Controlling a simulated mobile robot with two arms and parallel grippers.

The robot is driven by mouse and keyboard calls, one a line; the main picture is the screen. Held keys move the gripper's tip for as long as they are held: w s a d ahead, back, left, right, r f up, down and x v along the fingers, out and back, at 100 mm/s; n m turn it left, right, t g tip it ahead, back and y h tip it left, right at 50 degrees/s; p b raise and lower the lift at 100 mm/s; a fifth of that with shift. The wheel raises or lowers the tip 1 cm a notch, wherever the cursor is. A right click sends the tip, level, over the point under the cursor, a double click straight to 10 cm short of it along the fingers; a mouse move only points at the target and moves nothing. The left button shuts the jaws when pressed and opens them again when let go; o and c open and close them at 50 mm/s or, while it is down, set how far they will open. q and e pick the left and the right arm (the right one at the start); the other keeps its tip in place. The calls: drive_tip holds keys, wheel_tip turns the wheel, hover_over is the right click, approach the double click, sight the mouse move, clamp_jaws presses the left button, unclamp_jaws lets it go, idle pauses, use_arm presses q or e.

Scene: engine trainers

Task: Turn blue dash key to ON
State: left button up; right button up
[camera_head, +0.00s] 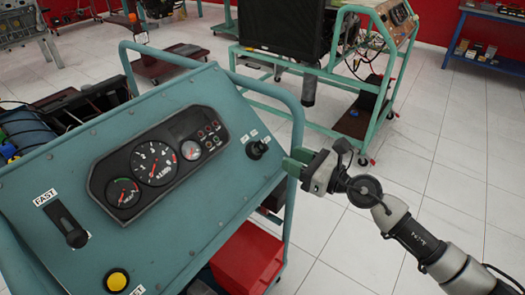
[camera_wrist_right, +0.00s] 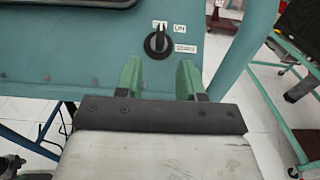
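The blue dash panel (camera_head: 207,95) is tilted toward me in the head view. Its key switch (camera_head: 257,149), a black round knob, sits at the panel's right end. The knob also shows in the right wrist view (camera_wrist_right: 157,44), with small white labels around it, one reading ON. My right gripper (camera_head: 297,160) is just right of the knob in the head view. In the wrist view its green fingers (camera_wrist_right: 160,78) are spread apart with nothing between them, and the knob lies ahead, apart from them. My left gripper is in neither view.
The panel holds a gauge cluster (camera_head: 160,155), a black slide lever (camera_head: 68,226) and a yellow button (camera_head: 117,280). A blue-green tube rail (camera_head: 297,125) curves along the panel's right side. A red box (camera_head: 247,262) is below. Open tiled floor (camera_head: 450,170) lies to the right.

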sight(266, 146)
drive_tip(key=x, duration=0.3)
drive_tip(key=shift+a+r, duration=0.2)
drive_tip(key=shift+a, duration=0.1)
drive_tip(key=x, duration=0.5)
drive_tip(key=shift+w+f, duration=0.15)
drive_tip(key=shift+w, duration=0.1)
drive_tip(key=shift+w+a, duration=0.25)
drive_tip(key=shift+a, duration=0.15)
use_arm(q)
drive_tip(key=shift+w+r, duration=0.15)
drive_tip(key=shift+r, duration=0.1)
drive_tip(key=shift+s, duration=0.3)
use_arm(e)
clamp_jaws()
